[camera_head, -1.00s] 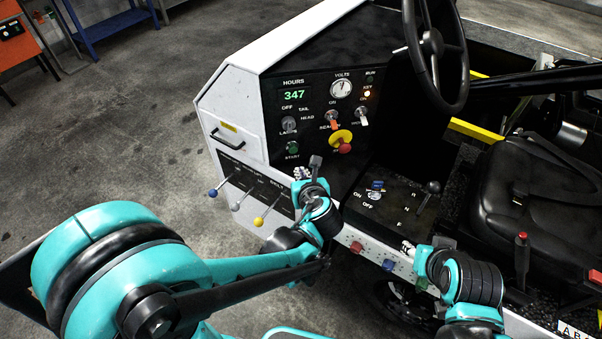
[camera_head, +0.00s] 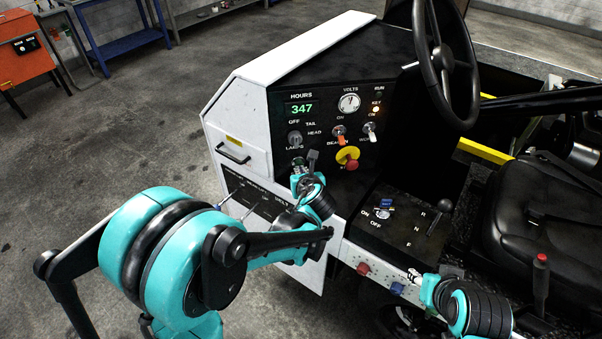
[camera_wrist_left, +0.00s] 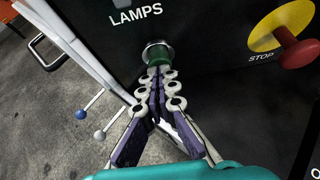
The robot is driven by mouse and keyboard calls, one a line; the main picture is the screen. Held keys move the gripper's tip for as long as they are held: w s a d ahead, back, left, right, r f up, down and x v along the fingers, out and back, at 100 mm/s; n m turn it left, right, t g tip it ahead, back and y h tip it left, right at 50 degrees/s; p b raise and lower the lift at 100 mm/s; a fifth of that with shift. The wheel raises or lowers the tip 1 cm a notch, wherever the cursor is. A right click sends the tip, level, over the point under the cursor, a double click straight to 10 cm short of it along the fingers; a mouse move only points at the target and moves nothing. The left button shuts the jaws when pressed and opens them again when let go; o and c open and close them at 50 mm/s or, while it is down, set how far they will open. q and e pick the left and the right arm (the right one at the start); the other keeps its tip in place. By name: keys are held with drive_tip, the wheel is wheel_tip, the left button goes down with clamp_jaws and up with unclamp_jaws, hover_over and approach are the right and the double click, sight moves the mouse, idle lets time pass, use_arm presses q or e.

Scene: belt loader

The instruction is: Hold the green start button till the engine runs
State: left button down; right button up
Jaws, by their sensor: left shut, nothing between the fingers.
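The green start button (camera_wrist_left: 158,54) sits in a metal ring on the black panel, under the LAMPS label. My left gripper (camera_wrist_left: 160,72) is shut and empty, with its fingertips at the button's lower edge; I cannot tell whether they press it. In the head view my left gripper (camera_head: 299,174) reaches up to the panel and mostly hides the button. The RUN lamp (camera_head: 379,94) looks dark, and the KEY lamp (camera_head: 376,110) glows orange. My right gripper (camera_head: 428,289) is low by the side rail, its fingers too small to judge.
A red stop knob (camera_head: 351,163) on a yellow disc is right of the button. The lamps knob (camera_head: 294,138) is above it, and toggle switches (camera_head: 340,136) are to the upper right. Levers stand below left. A steering wheel (camera_head: 443,60) and seat (camera_head: 520,195) are at right.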

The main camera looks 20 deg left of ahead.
use_arm(q)
drive_tip(key=shift+w+a, duration=0.4)
drive_tip(key=shift+w, duration=0.4)
use_arm(e)
drive_tip(key=shift+s, duration=0.1)
use_arm(q)
drive_tip(key=shift+r, duration=0.1)
idle(0.4)
use_arm(e)
drive_tip(key=shift+f, duration=0.1)
